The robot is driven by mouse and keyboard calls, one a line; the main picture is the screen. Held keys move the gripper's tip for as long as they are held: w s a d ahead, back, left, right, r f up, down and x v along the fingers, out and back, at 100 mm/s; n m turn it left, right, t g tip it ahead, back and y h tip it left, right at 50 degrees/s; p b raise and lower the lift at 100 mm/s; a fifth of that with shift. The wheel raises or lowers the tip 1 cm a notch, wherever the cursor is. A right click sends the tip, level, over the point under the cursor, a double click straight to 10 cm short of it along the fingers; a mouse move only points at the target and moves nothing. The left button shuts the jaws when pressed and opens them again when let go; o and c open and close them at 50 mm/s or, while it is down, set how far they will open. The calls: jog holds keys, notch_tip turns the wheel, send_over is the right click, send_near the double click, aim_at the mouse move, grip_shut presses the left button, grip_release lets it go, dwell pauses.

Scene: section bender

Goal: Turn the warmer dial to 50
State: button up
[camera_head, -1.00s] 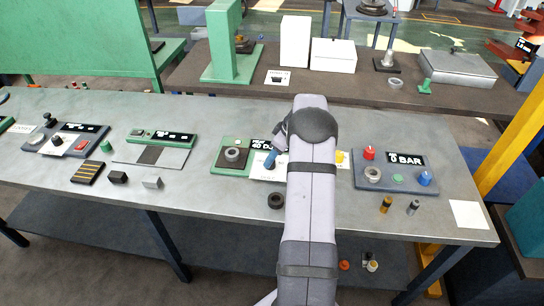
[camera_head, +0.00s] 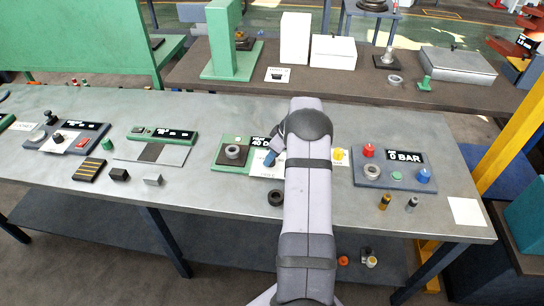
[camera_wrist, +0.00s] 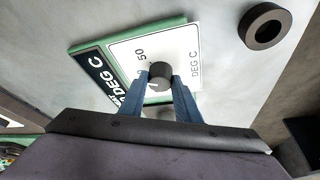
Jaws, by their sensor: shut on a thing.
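The warmer dial is a dark round knob (camera_wrist: 160,74) with a light pointer mark, on a white scale plate (camera_wrist: 188,54) printed with 50 and DEG C. The pointer mark faces the near side of the knob, away from the 50. My gripper (camera_wrist: 161,84) is shut on the knob, one blue finger on each side. In the head view my gripper (camera_head: 270,157) is over the plate, and my arm hides the knob and much of the panel. The warmer's black display (camera_head: 258,141) shows 40, partly covered.
A dark ring (camera_head: 276,198) lies in front of the warmer, and it also shows in the wrist view (camera_wrist: 265,26). The pressure panel (camera_head: 394,178), reading 0 BAR, stands to the right. The green-edged panel (camera_head: 160,137) is to the left, with clear bench between.

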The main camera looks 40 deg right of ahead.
jog(key=shift+f, duration=0.1)
jog(key=m+h+b, duration=0.1)
jog(key=m+b, duration=0.2)
jog(key=shift+a+m, duration=0.15)
jog(key=shift+m, duration=0.15)
jog(key=shift+a+m+h, duration=0.1)
jog(key=shift+m+h, duration=0.8)
jog(key=shift+m, duration=0.9)
jog(key=o, duration=1.1)
jog(key=shift+r, duration=0.25)
jog(key=shift+b+v, duration=1.1)
jog(key=shift+v, duration=2.45)
jog(key=shift+s, duration=0.15)
